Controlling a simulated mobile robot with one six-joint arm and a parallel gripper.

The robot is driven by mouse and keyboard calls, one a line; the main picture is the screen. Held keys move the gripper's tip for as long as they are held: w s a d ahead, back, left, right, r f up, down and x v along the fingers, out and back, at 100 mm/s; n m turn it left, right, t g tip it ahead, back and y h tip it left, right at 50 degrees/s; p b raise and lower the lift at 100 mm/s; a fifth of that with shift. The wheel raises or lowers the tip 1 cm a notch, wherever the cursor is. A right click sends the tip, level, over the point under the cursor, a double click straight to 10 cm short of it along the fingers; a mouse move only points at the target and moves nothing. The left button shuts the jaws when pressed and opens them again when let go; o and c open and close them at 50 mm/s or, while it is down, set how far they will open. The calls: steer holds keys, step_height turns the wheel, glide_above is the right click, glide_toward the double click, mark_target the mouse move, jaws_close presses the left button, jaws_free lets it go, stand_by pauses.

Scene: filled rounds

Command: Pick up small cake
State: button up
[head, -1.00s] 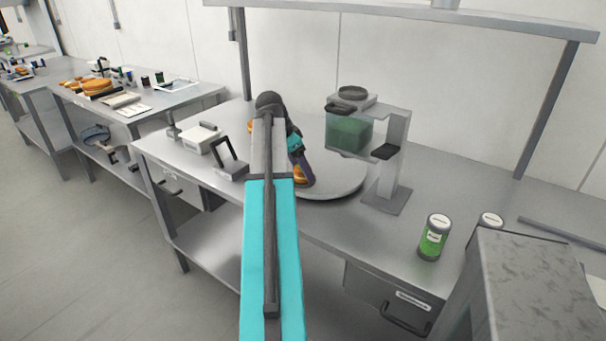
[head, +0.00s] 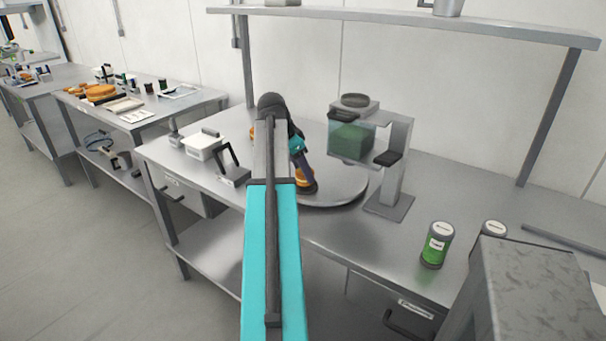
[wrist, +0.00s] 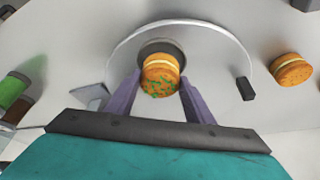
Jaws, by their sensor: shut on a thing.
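A small cake (wrist: 160,75), round and golden with a pale filling band and green bits on it, sits between my gripper's two purple fingers (wrist: 160,98) in the wrist view. My gripper is shut on it. A dark round piece (wrist: 160,47) shows behind the cake in the wrist view. I cannot tell whether the cake touches what is below. A second similar cake (wrist: 291,70), without green bits, lies apart at the right.
A dispenser with a green container (head: 352,140) stands right behind the turntable. Green-labelled jar (head: 437,245) stands at the front right. A white box (head: 204,146) and a dark-handled device (head: 232,172) stand left. A shelf (head: 400,22) hangs above.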

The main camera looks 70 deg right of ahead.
step_height(320, 180, up, 2)
steer(key=w+a+b, duration=0.1)
steer(key=w+a, duration=0.1)
steer(key=a, duration=0.5)
steer(key=w+a+r+b, duration=0.1)
steer(key=w+a, duration=0.2)
steer(key=a, duration=0.5)
steer(key=shift+w+r+b, duration=0.2)
steer(key=shift+r+b, duration=0.1)
steer(key=shift+b, duration=0.05)
steer(key=shift+w+a, duration=0.1)
steer(key=w+a+f+n+t, duration=0.2)
steer(key=w+a+n, duration=0.5)
steer(key=w+a, duration=0.4)
steer(key=w+a+f+n+t, duration=0.25)
steer(key=w+a+n, duration=0.35)
steer(key=w+a, duration=0.6)
steer(key=w+a+n+t+y, duration=0.1)
steer(key=w+a+n, duration=0.3)
steer(key=a, duration=0.5)
steer(key=w+a+f+n+t+y, duration=0.1)
steer(key=w+a+n, duration=0.3)
steer(key=a, duration=0.6)
steer(key=w+a+f+n+t+y, duration=0.1)
steer(key=w+a+n, duration=0.2)
steer(key=a, duration=0.7)
steer(key=shift+w+f+n, duration=0.2)
steer(key=shift+w+n, duration=0.2)
steer(key=shift+n, duration=0.7)
